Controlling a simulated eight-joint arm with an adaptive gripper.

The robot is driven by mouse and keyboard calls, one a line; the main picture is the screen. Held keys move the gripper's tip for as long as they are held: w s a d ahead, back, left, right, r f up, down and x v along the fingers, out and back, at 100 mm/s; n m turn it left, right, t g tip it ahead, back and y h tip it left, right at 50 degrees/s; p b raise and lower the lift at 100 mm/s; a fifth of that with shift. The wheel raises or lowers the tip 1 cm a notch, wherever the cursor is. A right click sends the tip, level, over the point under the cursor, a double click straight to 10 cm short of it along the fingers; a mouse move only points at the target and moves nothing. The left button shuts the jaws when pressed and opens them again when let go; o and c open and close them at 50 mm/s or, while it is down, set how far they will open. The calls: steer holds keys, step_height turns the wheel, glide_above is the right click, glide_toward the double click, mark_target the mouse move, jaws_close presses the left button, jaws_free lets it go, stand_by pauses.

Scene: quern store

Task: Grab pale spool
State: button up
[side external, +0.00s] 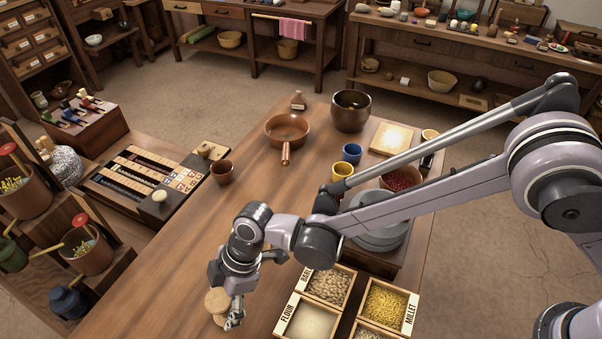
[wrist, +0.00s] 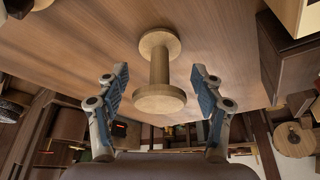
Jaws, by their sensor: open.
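The pale spool (wrist: 159,66) is a light wooden spool with two round flanges and a narrow middle. In the wrist view it lies between the two fingers of my gripper (wrist: 160,92), with a gap on each side. In the side external view the spool (side external: 216,301) is at the near part of the wooden table, partly hidden by my gripper (side external: 232,312). My gripper is open and nothing is held in it. The fingers appear apart from the spool.
Grain trays (side external: 327,286) stand just right of my gripper, by a grey quern stone (side external: 378,236). A brown cup (side external: 222,172), a copper pan (side external: 287,130) and a dark pot (side external: 351,110) stand farther back. The table's middle (side external: 250,190) is clear.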

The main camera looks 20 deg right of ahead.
steer(key=shift+x, duration=0.8)
steer(key=c, duration=1.1)
steer(key=shift+r, duration=0.15)
